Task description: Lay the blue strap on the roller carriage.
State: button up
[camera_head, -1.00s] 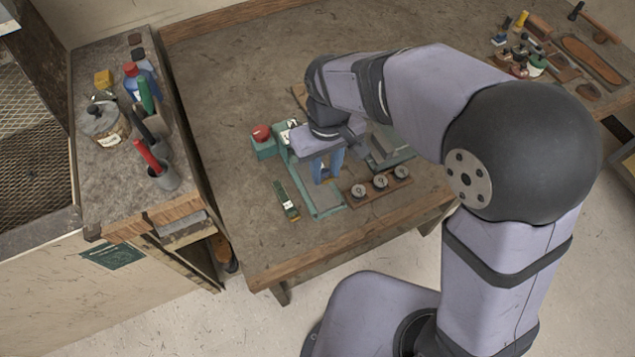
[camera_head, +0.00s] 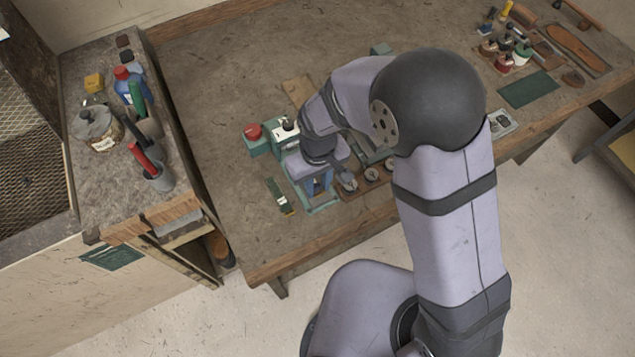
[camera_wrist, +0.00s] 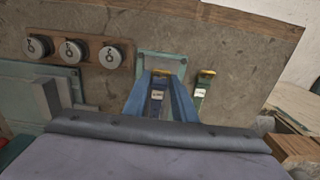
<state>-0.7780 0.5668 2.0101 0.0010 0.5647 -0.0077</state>
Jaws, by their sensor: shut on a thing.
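My gripper (camera_head: 317,186) points down at the teal, tray-like frame (camera_head: 324,208), which I take to be the roller carriage. In the wrist view, my gripper's blue fingers (camera_wrist: 158,96) are shut on a narrow strap (camera_wrist: 158,94) with a brass-yellow end and a small white label; I take it as the blue strap. The strap is over or within the frame (camera_wrist: 184,68); I cannot tell whether it touches the bed. In the head view my gripper mostly hides the strap.
A green strap (camera_head: 280,197) with a white label lies left of the frame. A wooden board with three round knobs (camera_head: 371,174) stands right of it. A teal box with a red button (camera_head: 254,132) is behind left. The table's left side is clear.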

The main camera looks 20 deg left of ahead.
jog(key=shift+f, duration=0.3)
jog(key=shift+f, duration=0.2)
jog(key=o, duration=1)
jog(key=shift+r, duration=0.1)
notch_tip(320, 180, up, 12)
jog(key=b, duration=0.3)
jog(key=shift+r, duration=0.15)
